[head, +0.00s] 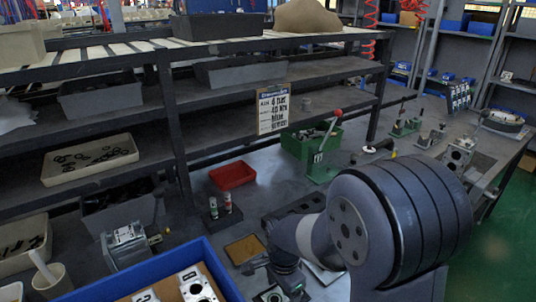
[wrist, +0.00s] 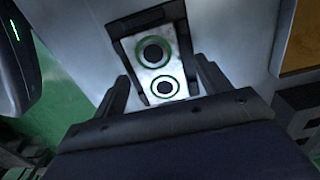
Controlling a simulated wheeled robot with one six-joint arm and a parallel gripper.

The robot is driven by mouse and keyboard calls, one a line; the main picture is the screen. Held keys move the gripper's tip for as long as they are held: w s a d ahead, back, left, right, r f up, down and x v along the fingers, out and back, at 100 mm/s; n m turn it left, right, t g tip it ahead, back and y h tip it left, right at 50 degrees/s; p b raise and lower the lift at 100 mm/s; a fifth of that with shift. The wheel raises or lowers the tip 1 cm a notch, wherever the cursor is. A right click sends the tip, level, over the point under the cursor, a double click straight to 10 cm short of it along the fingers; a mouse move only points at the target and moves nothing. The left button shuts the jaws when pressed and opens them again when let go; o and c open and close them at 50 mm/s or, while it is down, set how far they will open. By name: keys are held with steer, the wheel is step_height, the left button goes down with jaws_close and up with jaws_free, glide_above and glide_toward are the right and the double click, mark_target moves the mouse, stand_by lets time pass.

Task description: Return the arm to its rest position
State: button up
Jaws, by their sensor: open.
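My arm fills the lower right of the head view. My gripper (head: 284,280) is partly hidden there, low in the picture. In the wrist view my gripper (wrist: 162,86) is open, with a dark finger on each side. A pale metal valve block (wrist: 150,70) with two dark ports ringed in green shows between and beyond the fingers. Whether the fingers touch the block cannot be told. In the head view a small block (head: 270,294) shows just below the gripper.
A blue crate (head: 222,265) with several valve blocks stands at the lower left. A red tray (head: 232,175), a green box (head: 305,145) and a green lever press (head: 322,160) stand behind. A shelf rack (head: 180,130) rises over the bench. Green floor (head: 500,250) is clear at right.

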steer(key=shift+r, duration=1.45)
steer(key=shift+f, duration=0.1)
